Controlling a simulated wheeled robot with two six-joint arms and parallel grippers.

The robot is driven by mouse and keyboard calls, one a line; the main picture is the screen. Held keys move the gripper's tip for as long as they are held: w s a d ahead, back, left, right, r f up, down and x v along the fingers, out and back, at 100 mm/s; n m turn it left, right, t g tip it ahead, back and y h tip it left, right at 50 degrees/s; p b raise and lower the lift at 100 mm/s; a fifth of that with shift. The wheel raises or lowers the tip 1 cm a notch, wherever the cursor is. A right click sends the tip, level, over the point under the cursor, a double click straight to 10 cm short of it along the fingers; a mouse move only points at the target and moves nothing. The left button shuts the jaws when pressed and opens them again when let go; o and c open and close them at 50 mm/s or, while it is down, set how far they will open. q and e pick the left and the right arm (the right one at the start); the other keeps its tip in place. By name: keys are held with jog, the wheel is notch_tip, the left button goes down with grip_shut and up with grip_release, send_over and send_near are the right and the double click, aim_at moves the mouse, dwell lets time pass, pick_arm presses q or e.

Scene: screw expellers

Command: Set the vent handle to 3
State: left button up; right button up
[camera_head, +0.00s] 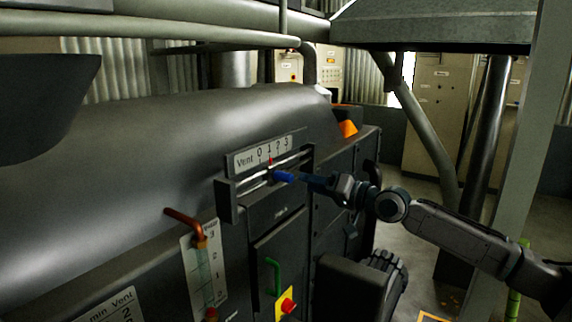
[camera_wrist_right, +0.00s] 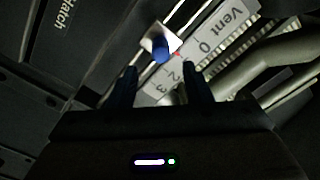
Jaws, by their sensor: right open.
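The vent scale (camera_head: 262,153) is a pale plate marked "Vent 0 1 2 3" on the side of the dark machine. A slot with a metal rail (camera_head: 292,162) runs under it. The blue vent handle (camera_head: 283,176) sticks out of this slot, and a small red pointer (camera_head: 270,160) stands at about 1. My right gripper (camera_head: 304,180) reaches in from the right, close to the handle. In the right wrist view the open fingers (camera_wrist_right: 160,72) lie on either side of the line to the blue handle (camera_wrist_right: 160,50), which appears just beyond the tips. Contact cannot be told.
An orange-brown lever (camera_head: 183,217) with a numbered gauge is at lower left. A green handle (camera_head: 274,272) and a red button (camera_head: 288,306) sit below the slot. A grey post stands at the right near my right arm.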

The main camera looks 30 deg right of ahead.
aim_at(292, 177)
jog(key=shift+w+a+r+p, duration=0.15)
jog(key=shift+w+r+p, duration=0.1)
jog(key=shift+p, duration=0.25)
jog(key=shift+w+a+p, duration=0.15)
jog(key=shift+w+p, duration=0.3)
jog(key=shift+p, duration=0.05)
jog(key=shift+p+x, duration=0.9)
jog(key=shift+x, duration=0.45)
jog(key=p+x, duration=0.1)
jog(key=x, duration=0.1)
jog(key=shift+w+a, duration=0.15)
jog(key=shift+w, duration=0.1)
jog(key=shift+w+a+f+p, duration=0.2)
jog(key=shift+w+a+p, duration=0.2)
jog(key=shift+w, duration=0.3)
pick_arm(q)
notch_tip(292, 177, up, 6)
jog(key=shift+s+r, duration=0.25)
jog(key=shift+s, duration=0.05)
pick_arm(e)
jog(key=shift+d, duration=0.1)
jog(key=shift+c, duration=0.3)
